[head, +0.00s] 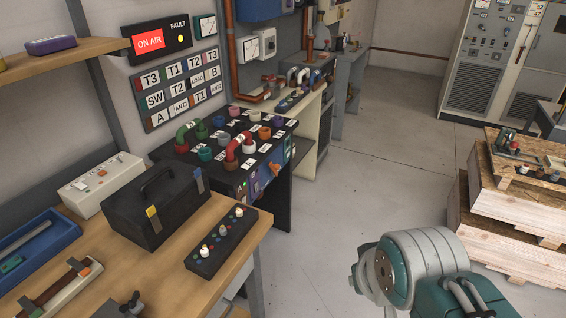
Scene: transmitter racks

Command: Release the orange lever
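A small orange part (274,168), which looks like the orange lever, sits on the blue front face of the dark patch-panel cabinet (283,205) in the middle of the head view. It is too small here to tell its exact position or whether something holds it. A teal and grey part of my own arm shows at the lower right, well apart from the cabinet. My gripper is not in view.
A wooden bench (165,285) at the lower left holds a black case (155,205) and a black knob box (222,242). Wooden crates (515,210) stand at the right. Grey floor (370,185) between cabinet and crates is clear.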

